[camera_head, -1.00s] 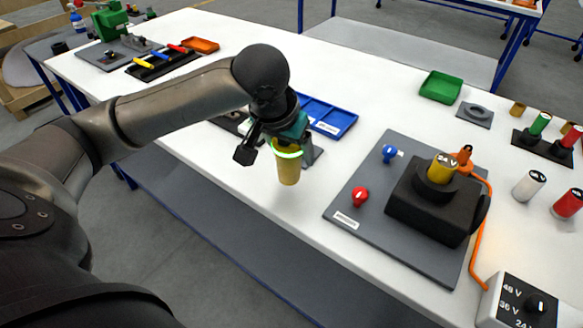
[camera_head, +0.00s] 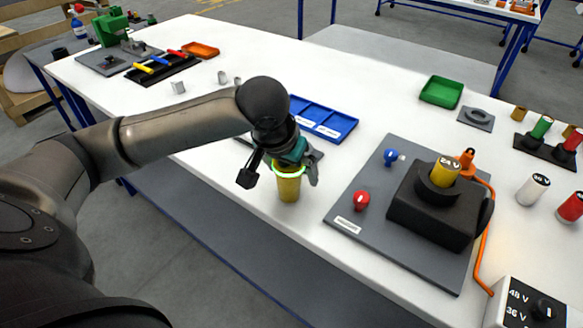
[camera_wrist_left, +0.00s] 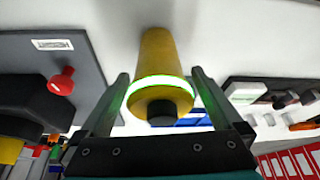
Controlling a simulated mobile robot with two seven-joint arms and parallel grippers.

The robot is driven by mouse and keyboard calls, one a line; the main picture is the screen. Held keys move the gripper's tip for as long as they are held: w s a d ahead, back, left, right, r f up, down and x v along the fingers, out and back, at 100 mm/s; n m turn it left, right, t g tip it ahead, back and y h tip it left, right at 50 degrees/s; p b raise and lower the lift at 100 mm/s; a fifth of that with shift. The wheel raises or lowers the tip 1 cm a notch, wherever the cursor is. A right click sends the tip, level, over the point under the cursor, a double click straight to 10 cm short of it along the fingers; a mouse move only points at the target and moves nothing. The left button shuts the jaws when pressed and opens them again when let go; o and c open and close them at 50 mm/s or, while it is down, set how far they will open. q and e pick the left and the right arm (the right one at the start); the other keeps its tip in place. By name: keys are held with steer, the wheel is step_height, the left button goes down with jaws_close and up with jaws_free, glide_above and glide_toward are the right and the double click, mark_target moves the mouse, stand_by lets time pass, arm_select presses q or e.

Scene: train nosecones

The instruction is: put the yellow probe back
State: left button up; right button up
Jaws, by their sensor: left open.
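The yellow probe (camera_head: 289,188) is a yellow cylinder with a glowing green-white ring near its upper end. It appears to stand upright on the white table, left of the grey board. My left gripper (camera_head: 281,172) is open around its upper part. In the left wrist view the probe (camera_wrist_left: 158,55) lies between the spread fingers (camera_wrist_left: 158,100), its black tip toward the camera, with gaps visible on both sides. Its foot is far from the camera. My right gripper is not in view.
The grey board (camera_head: 350,240) carries a black block (camera_head: 428,218) with a yellow 24 V cylinder (camera_head: 445,172), and red (camera_head: 361,198) and blue (camera_head: 391,156) knobs. A blue tray (camera_head: 335,128) lies behind the gripper. White (camera_head: 532,188) and red (camera_head: 570,206) cylinders stand at right. Bare tabletop lies left of the board.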

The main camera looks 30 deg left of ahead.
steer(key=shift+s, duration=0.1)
arm_select(q)
steer(key=shift+r, duration=0.4)
steer(key=p+v, duration=0.4)
steer(key=v, duration=0.7)
steer(key=shift+r, duration=0.25)
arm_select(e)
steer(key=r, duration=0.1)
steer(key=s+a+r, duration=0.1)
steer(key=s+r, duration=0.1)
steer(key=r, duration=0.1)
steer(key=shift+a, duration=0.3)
arm_select(q)
steer(key=shift+s, duration=0.1)
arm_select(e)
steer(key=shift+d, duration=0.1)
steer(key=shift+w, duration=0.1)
